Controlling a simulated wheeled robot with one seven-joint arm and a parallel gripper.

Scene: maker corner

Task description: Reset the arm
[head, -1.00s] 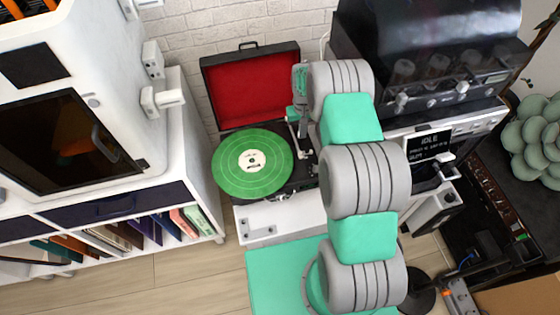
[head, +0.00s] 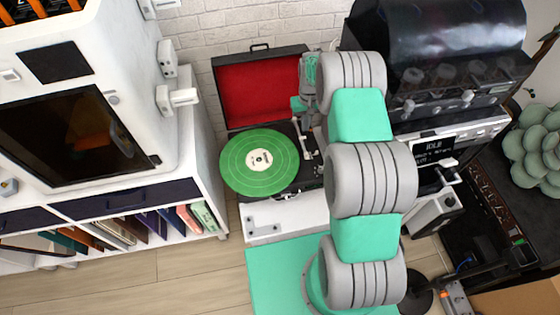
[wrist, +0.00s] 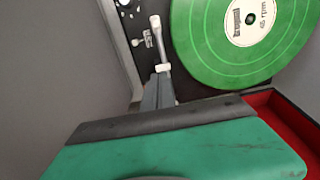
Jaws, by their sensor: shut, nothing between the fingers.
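My arm, grey and mint green, rises through the middle of the head view. Its end bends down beside the turntable, so my gripper (head: 303,124) is small and partly hidden there. In the wrist view my green gripper body with a dark edge fills the bottom, and the grey fingers (wrist: 158,92) show above it, shut and empty. They appear close to the tonearm of the turntable; whether they touch it I cannot tell. The green record (head: 259,161) lies flat on the turntable and also shows in the wrist view (wrist: 235,40).
The turntable's red-lined lid (head: 262,88) stands open against the brick wall. A white cabinet with a dark door (head: 70,138) is at left, above a book shelf (head: 215,190). A black domed machine (head: 440,50) stands close at right. Some wood floor (head: 190,275) is clear.

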